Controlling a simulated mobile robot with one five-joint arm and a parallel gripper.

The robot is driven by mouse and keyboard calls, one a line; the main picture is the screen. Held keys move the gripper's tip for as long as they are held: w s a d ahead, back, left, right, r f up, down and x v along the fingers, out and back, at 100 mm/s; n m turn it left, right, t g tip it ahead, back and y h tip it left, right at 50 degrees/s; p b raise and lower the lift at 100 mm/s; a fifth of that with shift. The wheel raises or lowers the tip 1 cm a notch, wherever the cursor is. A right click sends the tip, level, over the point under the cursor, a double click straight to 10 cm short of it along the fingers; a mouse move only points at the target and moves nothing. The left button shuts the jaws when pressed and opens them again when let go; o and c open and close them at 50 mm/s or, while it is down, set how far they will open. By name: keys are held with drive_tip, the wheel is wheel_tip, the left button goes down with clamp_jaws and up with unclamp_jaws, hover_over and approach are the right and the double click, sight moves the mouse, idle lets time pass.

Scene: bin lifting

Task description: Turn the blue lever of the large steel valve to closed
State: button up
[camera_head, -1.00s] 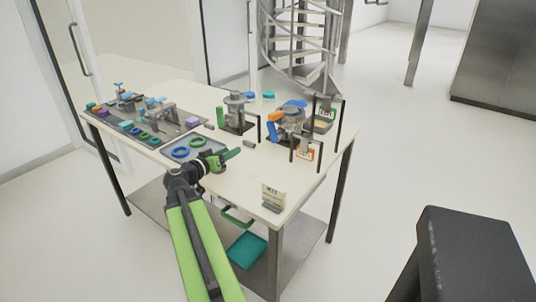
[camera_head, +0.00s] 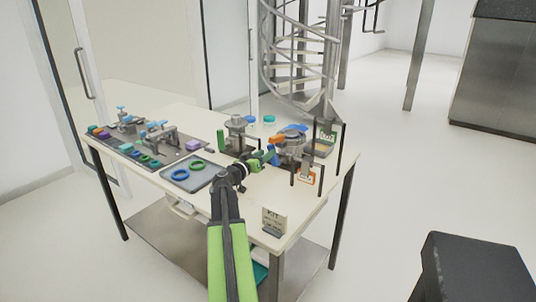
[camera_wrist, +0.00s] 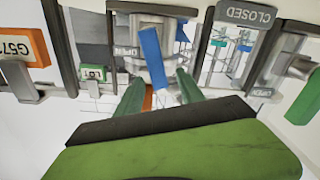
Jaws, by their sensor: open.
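The large steel valve (camera_head: 291,147) stands on the right part of the table, with a blue lever (camera_head: 294,129) on top. An orange piece (camera_head: 277,140) and a smaller blue piece show at its left side. My gripper (camera_head: 266,157) is open, just left of the valve in the head view. In the wrist view a blue bar (camera_wrist: 151,57), which looks like a lever, lies just beyond my open fingertips (camera_wrist: 160,92); no contact shows. OPEN signs and a CLOSED sign (camera_wrist: 247,13) show around it. An orange piece (camera_wrist: 147,103) is partly hidden between my fingers.
A smaller valve (camera_head: 236,130) with a green handle stands to the left. Dark posts (camera_head: 316,165) and a tagged frame stand close at the right. A tray with blue and green rings (camera_head: 181,174) lies left of my arm; a KIT sign (camera_head: 273,221) stands at the front edge.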

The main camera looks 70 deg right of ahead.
drive_tip(key=x, duration=0.2)
drive_tip(key=shift+s+d, duration=0.1)
drive_tip(key=shift+d, duration=0.3)
clamp_jaws()
idle(1.1)
